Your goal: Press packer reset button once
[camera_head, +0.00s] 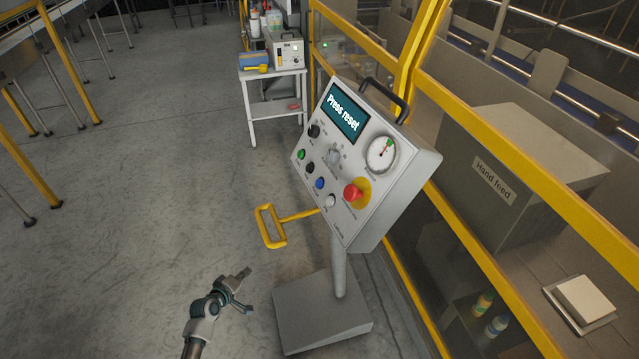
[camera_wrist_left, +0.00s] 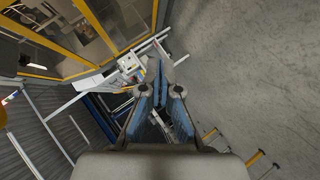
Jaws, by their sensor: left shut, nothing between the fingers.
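The packer control panel (camera_head: 352,172) stands on a pedestal with a screen (camera_head: 341,113) that reads "Press reset". Its face has a blue button (camera_head: 320,183), a green button (camera_head: 301,154), black knobs, a white button (camera_head: 330,201) and a red mushroom button (camera_head: 352,193) on a yellow disc. The small labels are too blurred to read. My left gripper (camera_head: 244,276) is low, left of the pedestal, apart from the panel. It is shut and empty. In the left wrist view the fingers (camera_wrist_left: 160,75) show in the middle. My right gripper is in neither view.
A yellow handle (camera_head: 271,226) sticks out left of the panel. The pedestal base (camera_head: 322,310) stands on the floor. A yellow-framed guard (camera_head: 500,140) runs along the right. A small white table (camera_head: 275,88) holds equipment behind.

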